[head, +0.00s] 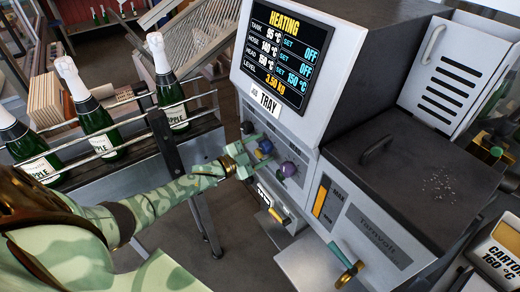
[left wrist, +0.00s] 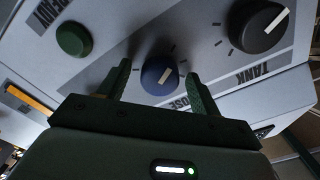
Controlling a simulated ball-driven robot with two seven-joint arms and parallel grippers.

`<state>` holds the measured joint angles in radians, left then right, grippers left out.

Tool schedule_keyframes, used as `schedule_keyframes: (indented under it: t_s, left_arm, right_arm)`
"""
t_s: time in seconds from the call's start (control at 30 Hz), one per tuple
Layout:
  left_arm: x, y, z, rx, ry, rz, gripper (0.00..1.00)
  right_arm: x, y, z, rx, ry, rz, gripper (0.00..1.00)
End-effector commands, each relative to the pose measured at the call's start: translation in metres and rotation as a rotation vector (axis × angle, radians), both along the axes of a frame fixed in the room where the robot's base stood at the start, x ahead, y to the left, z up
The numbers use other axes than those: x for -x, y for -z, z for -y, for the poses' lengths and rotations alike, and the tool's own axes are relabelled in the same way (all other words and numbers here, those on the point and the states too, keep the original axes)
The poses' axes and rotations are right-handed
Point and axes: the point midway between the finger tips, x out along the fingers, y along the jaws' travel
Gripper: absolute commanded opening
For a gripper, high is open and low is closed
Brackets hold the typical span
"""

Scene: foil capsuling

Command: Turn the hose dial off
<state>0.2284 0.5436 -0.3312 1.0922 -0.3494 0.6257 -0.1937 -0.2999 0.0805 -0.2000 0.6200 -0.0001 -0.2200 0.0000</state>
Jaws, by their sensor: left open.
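The blue hose dial (head: 265,147) is the middle knob on the grey machine's front panel. My left gripper (head: 250,160) is at the panel. In the left wrist view its two green fingers (left wrist: 161,88) are open, one on each side of the dial, with gaps visible; contact cannot be told. The display (head: 284,52) reads HEATING, with OFF in the hose and tank rows and 150 °C set for head. My right gripper is not in view.
The black tank dial (left wrist: 260,25) is to the right of the hose dial in the left wrist view, and a green button (left wrist: 73,38) to its left. A purple knob (head: 287,169) sits lower on the panel. Bottles (head: 95,125) stand on a railed conveyor at left.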

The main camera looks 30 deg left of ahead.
Motion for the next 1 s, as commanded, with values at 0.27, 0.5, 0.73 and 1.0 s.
schedule_keyframes:
  t_s: [0.27,0.5,0.73,1.0]
  left_arm:
    - [0.023,-0.001,-0.009,-0.001,0.001,-0.002,0.64]
    - [0.083,0.0,-0.034,-0.001,0.001,-0.003,0.64]
    - [0.131,0.0,-0.054,0.0,0.0,-0.003,0.64]
    - [0.151,0.0,-0.063,0.0,0.0,0.0,0.64]
  right_arm:
    - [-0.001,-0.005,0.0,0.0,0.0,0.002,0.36]
    - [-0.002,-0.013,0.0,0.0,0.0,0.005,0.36]
    - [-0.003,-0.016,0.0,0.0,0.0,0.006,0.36]
    - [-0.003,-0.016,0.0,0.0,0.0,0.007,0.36]
